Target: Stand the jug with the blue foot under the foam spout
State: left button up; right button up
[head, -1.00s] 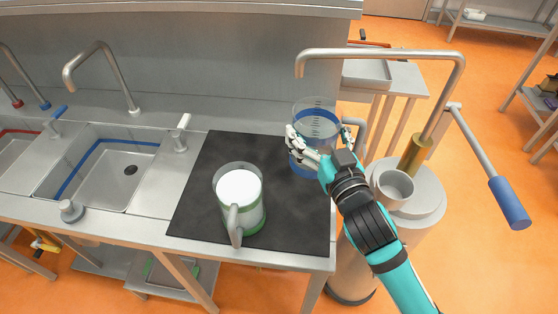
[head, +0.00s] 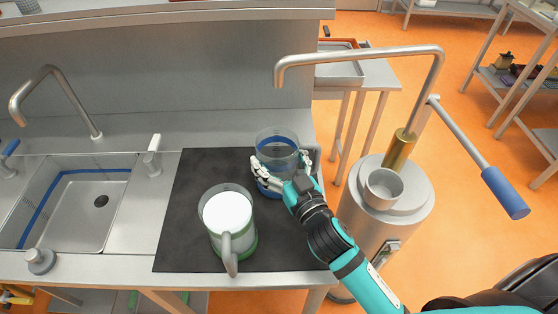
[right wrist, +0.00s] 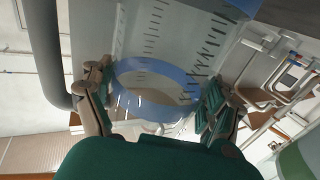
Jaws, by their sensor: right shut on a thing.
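The clear jug with the blue foot (head: 277,148) is at the back right of the black mat (head: 200,172). My right gripper (head: 277,178) is shut around it from the front. In the right wrist view, the jug's clear wall with scale marks and its blue band (right wrist: 155,90) lie between the fingers. The fingers hide part of its base, so I cannot tell whether it touches the mat. A long bent spout (head: 350,55) rises from a grey drum; its downturned tip appears above the jug in the head view, depth unclear. My left gripper is not in view.
A white-filled jug with a green foot (head: 228,222) stands on the mat, front left of the held jug. The drum (head: 405,205) carries a grey cup (head: 383,186) and a blue-handled lever (head: 505,193). A sink (head: 75,205) with a tap is at left.

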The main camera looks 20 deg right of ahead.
jog(key=shift+s, duration=0.1)
jog(key=shift+f, duration=0.3)
jog(key=o, duration=1)
jog(key=shift+o, duration=0.2)
jog(key=shift+r, duration=0.25)
jog(key=shift+s, duration=0.25)
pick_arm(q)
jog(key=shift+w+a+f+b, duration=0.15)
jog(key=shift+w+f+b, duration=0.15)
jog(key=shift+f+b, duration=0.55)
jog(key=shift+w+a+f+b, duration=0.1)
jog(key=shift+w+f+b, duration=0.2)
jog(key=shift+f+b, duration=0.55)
pick_arm(e)
jog(key=s+d, duration=0.1)
jog(key=s, duration=1)
jog(key=shift+s+d, duration=0.2)
jog(key=shift+d, duration=0.2)
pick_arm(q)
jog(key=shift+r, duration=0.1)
